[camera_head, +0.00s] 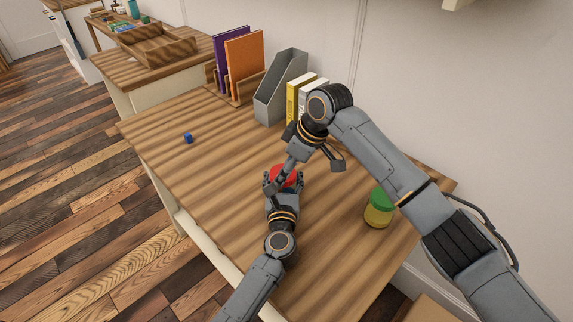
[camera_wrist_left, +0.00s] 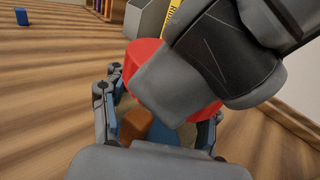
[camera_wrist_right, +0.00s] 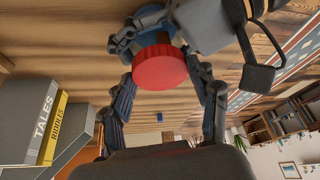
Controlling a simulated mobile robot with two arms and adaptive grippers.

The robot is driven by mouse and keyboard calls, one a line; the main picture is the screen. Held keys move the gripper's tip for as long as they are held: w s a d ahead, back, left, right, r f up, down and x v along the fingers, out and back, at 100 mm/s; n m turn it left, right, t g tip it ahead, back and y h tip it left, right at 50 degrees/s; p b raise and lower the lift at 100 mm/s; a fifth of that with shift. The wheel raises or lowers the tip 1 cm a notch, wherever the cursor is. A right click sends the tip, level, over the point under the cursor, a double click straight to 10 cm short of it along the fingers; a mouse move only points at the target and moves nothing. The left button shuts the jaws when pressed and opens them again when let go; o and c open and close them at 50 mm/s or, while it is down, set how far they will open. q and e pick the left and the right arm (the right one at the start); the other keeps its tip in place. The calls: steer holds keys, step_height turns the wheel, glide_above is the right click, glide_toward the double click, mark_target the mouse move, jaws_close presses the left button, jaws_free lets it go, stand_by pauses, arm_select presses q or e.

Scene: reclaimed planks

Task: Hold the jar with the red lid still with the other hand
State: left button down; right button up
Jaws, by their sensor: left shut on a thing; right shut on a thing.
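The jar with the red lid (camera_head: 289,171) stands on the plank table, largely hidden by my grippers. My left gripper (camera_head: 283,186) is shut around the jar's body (camera_wrist_left: 138,118), low beneath the lid; brown and blue show between its fingers in the left wrist view. The red lid sits on top of the jar (camera_wrist_left: 142,55). My right gripper (camera_head: 284,177) comes down from above and is shut on the lid, which shows between its fingers in the right wrist view (camera_wrist_right: 159,68). Any gap between lid and jar is hidden.
A jar with a green lid (camera_head: 379,208) stands to the right, under my right arm. A small blue cube (camera_head: 188,138) lies at the left. A grey file holder (camera_head: 281,88) and upright books (camera_head: 244,62) line the back.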

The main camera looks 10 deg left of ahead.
steer(key=shift+o, duration=0.2)
steer(key=shift+d+f, duration=0.1)
steer(key=shift+f, duration=1.2)
steer(key=shift+c, duration=0.4)
steer(key=shift+r, duration=0.3)
steer(key=shift+s+r, duration=0.1)
steer(key=shift+r, duration=0.1)
steer(key=shift+c, duration=1.1)
steer(key=shift+r, duration=0.6)
